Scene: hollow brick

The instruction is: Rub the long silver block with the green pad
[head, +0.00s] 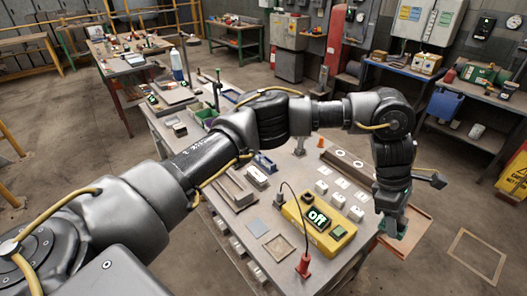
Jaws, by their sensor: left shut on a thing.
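My left arm reaches across the bench from the left, and its gripper (392,208) points down at the bench's right end. The gripper is shut on the green pad (401,229), a small teal-green piece just below the fingers. The pad is over or at a reddish-brown tray (418,226); I cannot tell whether it touches anything. My right gripper is out of view.
Several white switches (338,200) sit between box and gripper.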

